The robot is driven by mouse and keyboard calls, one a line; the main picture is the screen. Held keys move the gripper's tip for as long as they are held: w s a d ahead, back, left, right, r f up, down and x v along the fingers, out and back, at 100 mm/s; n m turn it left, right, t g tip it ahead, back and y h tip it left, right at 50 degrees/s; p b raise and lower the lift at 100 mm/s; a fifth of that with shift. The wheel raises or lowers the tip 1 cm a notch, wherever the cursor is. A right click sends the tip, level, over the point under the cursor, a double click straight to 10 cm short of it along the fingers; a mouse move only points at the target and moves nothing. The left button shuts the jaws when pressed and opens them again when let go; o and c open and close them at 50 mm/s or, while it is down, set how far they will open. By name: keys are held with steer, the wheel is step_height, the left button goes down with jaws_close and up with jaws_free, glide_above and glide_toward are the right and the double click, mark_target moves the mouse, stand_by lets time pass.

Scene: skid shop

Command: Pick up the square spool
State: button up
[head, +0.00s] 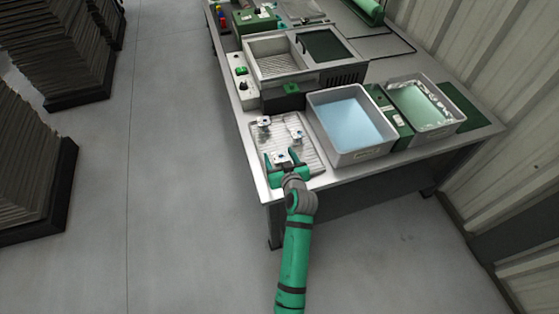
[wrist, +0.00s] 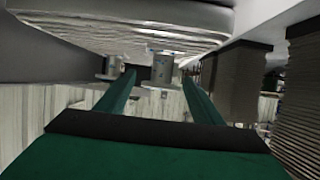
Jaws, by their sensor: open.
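A pale ribbed tray (head: 252,142) holds small white spools with bluish centres. One spool (head: 281,158) is nearest the front, a second (head: 264,122) is at the back left, and a third (head: 297,134) is to the right. I cannot clearly tell which is square. My gripper (head: 281,154) is open at the tray's front, with a green finger on either side of the nearest spool. The wrist view is upside down. It shows one spool (wrist: 162,68) between the fingertips and another (wrist: 110,66) near the left fingertip. Neither is visibly gripped.
A grey basin of blue liquid (head: 318,100) stands close right of the tray, with a basin of green liquid (head: 391,92) beyond. A control box (head: 243,82) and a grey double-bay machine (head: 262,46) are behind. The floor at left is clear up to dark stacks (head: 35,150).

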mark_target(279, 156)
steer(key=c, duration=1.3)
steer(key=shift+r, duration=0.1)
steer(key=shift+r, duration=0.45)
step_height(279, 156, up, 2)
steer(key=shift+r, duration=0.15)
steer(key=s+a+r, duration=0.1)
steer(key=s+r, duration=0.2)
steer(key=s, duration=0.1)
steer(key=s+a+r, duration=0.1)
steer(key=s+r, duration=0.2)
steer(key=s, duration=0.2)
steer(key=s+a+r, duration=0.1)
steer(key=s+r, duration=0.2)
steer(key=s, duration=0.1)
steer(key=shift+s+a+r, duration=0.15)
steer(key=shift+s+r, duration=0.15)
steer(key=shift+r, duration=0.05)
